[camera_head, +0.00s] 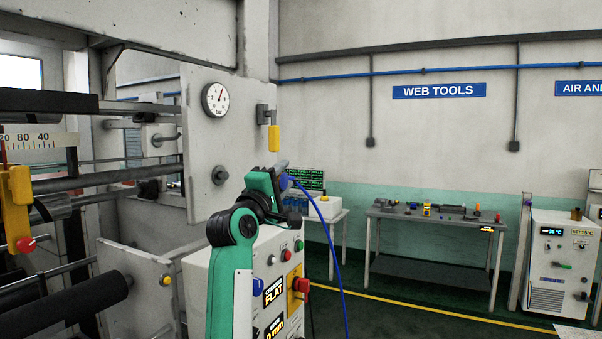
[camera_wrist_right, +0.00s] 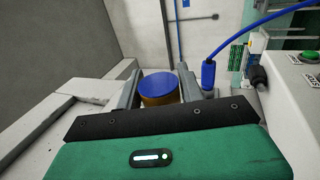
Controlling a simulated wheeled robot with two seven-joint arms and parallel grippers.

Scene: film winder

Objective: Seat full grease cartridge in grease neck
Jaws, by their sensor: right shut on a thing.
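My right gripper (camera_head: 279,174) is raised in front of the machine's grey upright in the head view. In the right wrist view its two grey fingers (camera_wrist_right: 159,82) are closed on a short round cartridge (camera_wrist_right: 158,98) with a blue end face and an amber side. In the head view I cannot make out the cartridge. A grey bracket with a yellow cylinder (camera_head: 274,138) hangs on the upright, just above the gripper in the picture. I cannot tell whether this is the grease neck. My left gripper is out of view.
A control box (camera_head: 262,265) with buttons and a red knob stands close below my right arm. A blue hose (camera_head: 335,245) hangs beside the gripper; its plug (camera_wrist_right: 208,76) is right of the fingers. A tool bench (camera_head: 430,217) and a cabinet (camera_head: 560,262) stand behind.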

